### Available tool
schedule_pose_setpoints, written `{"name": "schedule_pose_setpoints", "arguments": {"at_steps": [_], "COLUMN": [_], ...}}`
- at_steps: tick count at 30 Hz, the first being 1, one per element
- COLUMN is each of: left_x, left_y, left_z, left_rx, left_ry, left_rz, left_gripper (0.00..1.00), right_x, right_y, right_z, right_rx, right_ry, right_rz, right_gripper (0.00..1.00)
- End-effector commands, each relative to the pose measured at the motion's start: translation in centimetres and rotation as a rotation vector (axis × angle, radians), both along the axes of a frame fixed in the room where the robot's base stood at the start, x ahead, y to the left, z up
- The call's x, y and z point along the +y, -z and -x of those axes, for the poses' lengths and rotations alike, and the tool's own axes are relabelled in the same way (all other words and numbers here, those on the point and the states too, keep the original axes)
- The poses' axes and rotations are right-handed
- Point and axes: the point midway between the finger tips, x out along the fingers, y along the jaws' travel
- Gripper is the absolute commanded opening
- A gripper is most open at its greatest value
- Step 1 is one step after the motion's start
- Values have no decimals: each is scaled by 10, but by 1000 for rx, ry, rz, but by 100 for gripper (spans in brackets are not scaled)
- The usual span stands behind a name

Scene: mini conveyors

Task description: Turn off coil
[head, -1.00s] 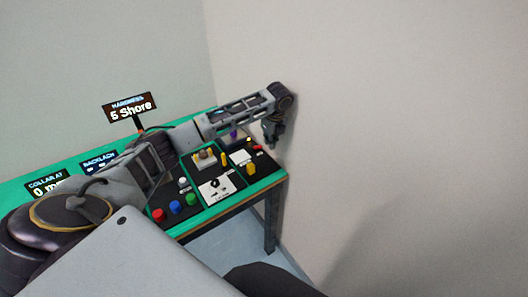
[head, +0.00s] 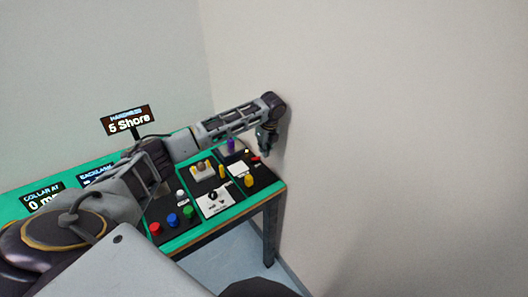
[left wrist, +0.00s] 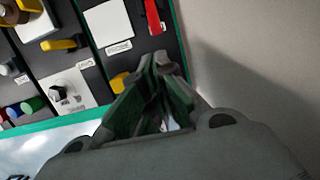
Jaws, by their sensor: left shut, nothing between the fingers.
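A black control panel (head: 262,179) sits on the green table. No label reading "coil" is legible, so I cannot tell which control is the coil's. At its right end are a red lever (head: 256,157), a white plate (head: 238,168) and a yellow knob (head: 249,181). The left wrist view shows the red lever (left wrist: 152,14), white plate (left wrist: 107,23) and yellow knob (left wrist: 118,82). My left gripper (head: 264,150) is shut and empty, above the panel's right end near the wall. In the wrist view its fingers (left wrist: 160,68) point toward the panel's edge. My right gripper is out of view.
A yellow lever (head: 222,171), a black dial on a white plate (head: 213,206), and red (head: 155,229), blue (head: 172,219) and green (head: 188,212) buttons lie further left. A hardness sign (head: 128,121) stands behind. The wall (head: 380,120) is close on the right.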

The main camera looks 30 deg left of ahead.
Motion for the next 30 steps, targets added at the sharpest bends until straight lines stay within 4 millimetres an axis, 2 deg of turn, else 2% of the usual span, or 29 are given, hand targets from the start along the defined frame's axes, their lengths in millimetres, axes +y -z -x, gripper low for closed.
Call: {"name": "schedule_pose_setpoints", "arguments": {"at_steps": [18, 24, 30], "left_x": [14, 16, 16], "left_y": [72, 84, 86], "left_z": [-5, -6, -6], "left_rx": [1, 0, -1], "left_ry": [-1, 0, 0], "left_rz": [0, 0, 0], "left_gripper": [0, 0, 0], "right_x": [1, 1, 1], "right_y": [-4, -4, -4], "right_z": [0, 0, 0], "right_rx": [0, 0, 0], "right_ry": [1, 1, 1], "right_rz": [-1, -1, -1], "right_gripper": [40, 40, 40]}}
